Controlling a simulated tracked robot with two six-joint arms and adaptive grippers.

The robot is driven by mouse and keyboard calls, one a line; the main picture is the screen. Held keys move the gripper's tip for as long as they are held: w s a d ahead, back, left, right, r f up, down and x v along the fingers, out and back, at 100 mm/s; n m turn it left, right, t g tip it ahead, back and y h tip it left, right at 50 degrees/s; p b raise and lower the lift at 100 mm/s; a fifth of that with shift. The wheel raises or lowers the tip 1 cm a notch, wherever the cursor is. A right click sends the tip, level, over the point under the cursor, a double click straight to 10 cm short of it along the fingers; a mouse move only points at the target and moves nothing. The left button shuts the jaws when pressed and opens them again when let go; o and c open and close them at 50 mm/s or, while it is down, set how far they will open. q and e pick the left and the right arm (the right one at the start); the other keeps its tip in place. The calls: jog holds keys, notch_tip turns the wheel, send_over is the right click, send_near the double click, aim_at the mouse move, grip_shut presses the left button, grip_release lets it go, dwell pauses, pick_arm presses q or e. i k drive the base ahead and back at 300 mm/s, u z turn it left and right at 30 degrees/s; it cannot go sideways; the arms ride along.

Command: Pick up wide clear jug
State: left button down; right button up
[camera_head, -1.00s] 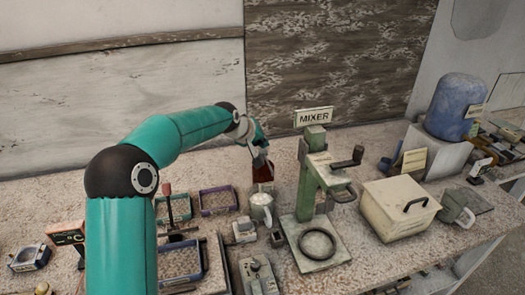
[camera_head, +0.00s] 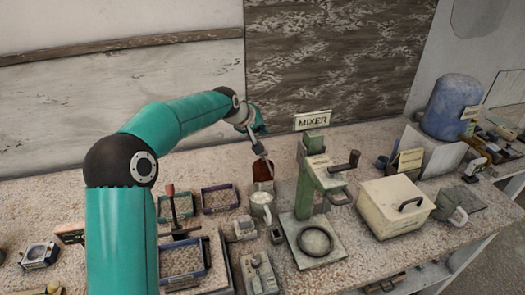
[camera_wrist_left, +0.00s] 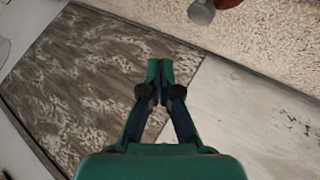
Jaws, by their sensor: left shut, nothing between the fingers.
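My right gripper is not in view.
The green mixer (camera_head: 310,185) stands close to the right of the vessel. A cream lidded box (camera_head: 395,208) and a large blue container (camera_head: 452,106) are further right. Blue- and purple-rimmed trays (camera_head: 220,198) lie to the left. The wall is close behind.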

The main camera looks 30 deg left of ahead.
aim_at(264, 208)
jog(key=u, duration=0.05)
jog(key=k, duration=1.5)
jog(key=z, duration=0.05)
